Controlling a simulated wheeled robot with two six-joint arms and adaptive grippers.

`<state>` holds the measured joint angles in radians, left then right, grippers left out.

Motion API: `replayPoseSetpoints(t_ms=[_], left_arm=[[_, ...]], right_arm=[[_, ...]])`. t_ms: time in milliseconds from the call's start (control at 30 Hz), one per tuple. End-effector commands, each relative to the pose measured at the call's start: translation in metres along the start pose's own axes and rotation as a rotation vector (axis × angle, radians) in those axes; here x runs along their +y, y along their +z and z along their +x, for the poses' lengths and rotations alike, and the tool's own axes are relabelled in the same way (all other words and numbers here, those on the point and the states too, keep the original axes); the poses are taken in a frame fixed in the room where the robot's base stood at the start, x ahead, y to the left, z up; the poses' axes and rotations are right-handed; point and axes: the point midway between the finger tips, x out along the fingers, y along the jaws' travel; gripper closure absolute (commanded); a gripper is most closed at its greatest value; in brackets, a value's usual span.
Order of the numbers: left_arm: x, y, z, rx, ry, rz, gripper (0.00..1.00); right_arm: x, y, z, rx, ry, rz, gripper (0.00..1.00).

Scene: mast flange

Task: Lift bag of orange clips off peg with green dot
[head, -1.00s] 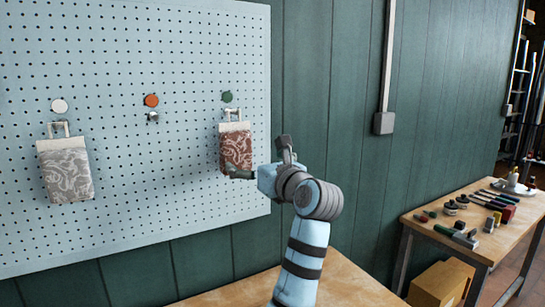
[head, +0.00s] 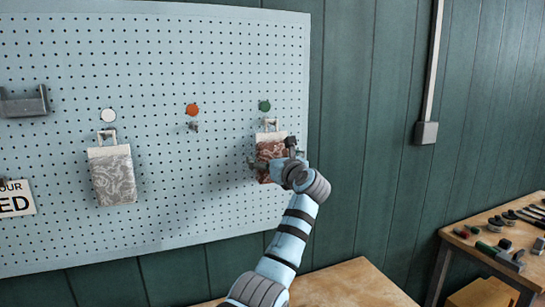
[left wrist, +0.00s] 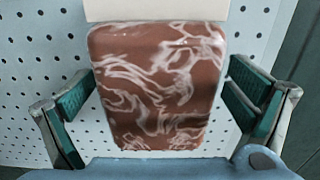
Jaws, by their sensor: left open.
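The bag of orange clips (head: 268,149), reddish-brown with a white pattern and a pale top band, hangs from the peg (head: 269,122) below the green dot (head: 264,105). In the left wrist view the bag (left wrist: 160,85) fills the middle. My left gripper (head: 272,157) is open at the bag; in the left wrist view its two fingers (left wrist: 165,105) stand on either side of the bag's lower part with gaps at both sides. The bag's lower right is hidden by the gripper in the head view. My right gripper is not in view.
A grey patterned bag (head: 112,175) hangs under the white dot (head: 108,115). The peg (head: 193,127) under the orange dot (head: 192,109) is empty. A grey bracket (head: 22,103) is at the far left. A workbench with tools (head: 485,235) stands at right.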

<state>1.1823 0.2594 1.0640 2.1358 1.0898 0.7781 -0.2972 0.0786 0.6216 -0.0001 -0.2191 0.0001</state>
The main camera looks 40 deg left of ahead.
Motion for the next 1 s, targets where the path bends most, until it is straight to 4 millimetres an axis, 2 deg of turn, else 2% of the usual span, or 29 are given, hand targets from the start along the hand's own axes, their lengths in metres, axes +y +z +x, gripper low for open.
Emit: replayPoseSetpoints(t_ms=[67,100,400,433,833,1000], left_arm=[[0.000,0.000,0.000,0.000,0.000,0.000,0.02],[0.000,0.000,0.000,0.000,0.000,0.000,0.05],[0.000,-0.001,-0.001,0.000,0.000,0.000,0.53],[0.000,-0.001,-0.001,0.000,0.000,0.001,0.56],[0.000,0.016,-0.001,0.000,0.000,0.000,0.56],[-0.001,0.016,-0.004,-0.001,-0.001,0.000,0.56]], right_arm=[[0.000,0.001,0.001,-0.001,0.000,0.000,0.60],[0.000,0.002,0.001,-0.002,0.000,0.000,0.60],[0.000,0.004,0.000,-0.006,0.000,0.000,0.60],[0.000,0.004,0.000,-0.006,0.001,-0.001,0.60],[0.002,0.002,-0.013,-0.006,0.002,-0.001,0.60],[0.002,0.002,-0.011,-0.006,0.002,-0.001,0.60]])
